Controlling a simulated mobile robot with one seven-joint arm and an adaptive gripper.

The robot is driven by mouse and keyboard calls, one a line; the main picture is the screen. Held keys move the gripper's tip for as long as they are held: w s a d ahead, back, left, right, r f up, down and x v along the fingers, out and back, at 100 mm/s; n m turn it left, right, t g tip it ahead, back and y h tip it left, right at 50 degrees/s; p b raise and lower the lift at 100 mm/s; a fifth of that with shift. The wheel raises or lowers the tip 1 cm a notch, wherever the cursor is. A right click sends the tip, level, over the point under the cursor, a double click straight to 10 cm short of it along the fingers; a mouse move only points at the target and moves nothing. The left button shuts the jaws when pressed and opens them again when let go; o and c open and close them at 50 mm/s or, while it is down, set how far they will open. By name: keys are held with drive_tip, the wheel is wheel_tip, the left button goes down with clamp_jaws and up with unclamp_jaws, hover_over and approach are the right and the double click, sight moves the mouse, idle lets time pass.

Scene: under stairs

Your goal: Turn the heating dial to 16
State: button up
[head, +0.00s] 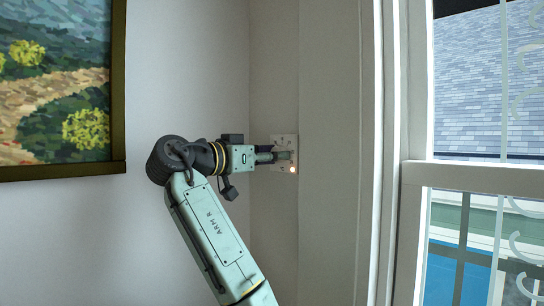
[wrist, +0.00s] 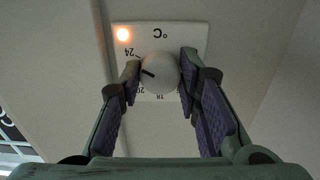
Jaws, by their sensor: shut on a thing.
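The heating dial (wrist: 165,72) is a round white knob with a black pointer mark, seen in the wrist view. It sits on a white plate (wrist: 120,44) marked °C, whose numbers appear upside down. The pointer points left and slightly up, between the 24 and the 20; the 18 shows below the knob. The 16 is not legible, with a finger covering that side. My gripper (wrist: 161,66) is shut on the dial, one finger on each side. In the head view my gripper (head: 281,156) reaches the plate (head: 278,139) on the wall and hides most of the dial.
An orange lamp (wrist: 123,34) glows on the plate's corner. In the head view a white-framed window (head: 470,174) stands to the right, and a framed painting (head: 60,172) hangs at the left. The wall between painting and plate is bare.

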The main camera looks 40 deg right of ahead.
drive_tip(key=c, duration=0.4)
drive_tip(key=shift+o, duration=0.2)
drive_tip(key=shift+n, duration=0.4)
drive_tip(key=shift+r+n+b, duration=0.15)
drive_tip(key=shift+n+b, duration=0.4)
drive_tip(key=shift+n, duration=14.95)
